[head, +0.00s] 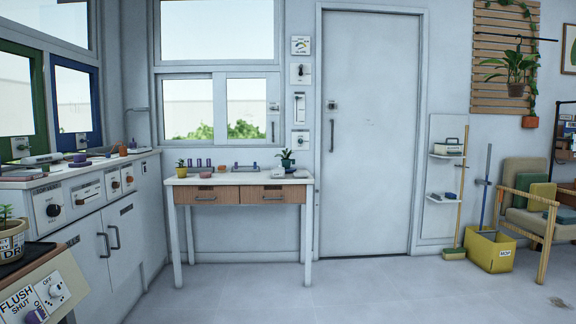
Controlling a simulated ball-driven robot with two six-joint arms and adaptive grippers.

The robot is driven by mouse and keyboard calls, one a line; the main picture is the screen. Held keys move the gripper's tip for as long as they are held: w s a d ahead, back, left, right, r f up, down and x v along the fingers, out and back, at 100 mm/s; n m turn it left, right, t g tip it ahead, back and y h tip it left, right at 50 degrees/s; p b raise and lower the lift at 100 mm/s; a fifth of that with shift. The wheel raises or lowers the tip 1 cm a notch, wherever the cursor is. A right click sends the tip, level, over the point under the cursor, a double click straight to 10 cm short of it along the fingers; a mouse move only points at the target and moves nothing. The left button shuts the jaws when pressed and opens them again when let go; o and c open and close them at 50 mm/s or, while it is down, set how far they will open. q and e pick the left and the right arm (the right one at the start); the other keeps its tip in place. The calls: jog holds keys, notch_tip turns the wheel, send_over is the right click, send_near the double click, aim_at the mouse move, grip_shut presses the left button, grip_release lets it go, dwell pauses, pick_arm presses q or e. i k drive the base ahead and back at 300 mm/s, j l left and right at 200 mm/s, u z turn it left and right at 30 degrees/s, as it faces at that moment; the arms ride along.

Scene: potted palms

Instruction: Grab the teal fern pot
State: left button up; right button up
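A small teal pot (286,163) with a green leafy plant stands upright on the right part of a white-topped table (240,178) against the back wall, below the window. It is small in the head view, so the kind of plant is hard to make out. A yellow pot (181,172) with a plant stands at the table's left end. Neither of my grippers shows in the head view.
Several small purple and orange items lie on the table between the pots. A counter with cabinets (100,215) runs along the left. A closed door (370,130) is right of the table. A yellow mop bucket (490,250) and chair stand at right. The middle floor (340,290) is clear.

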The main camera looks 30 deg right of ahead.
aim_at(286, 162)
jog(key=i+l+z, duration=0.6)
jog(key=i, duration=0.3)
jog(key=i+l+z, duration=0.2)
jog(key=i+z, duration=0.45)
jog(key=i, duration=0.3)
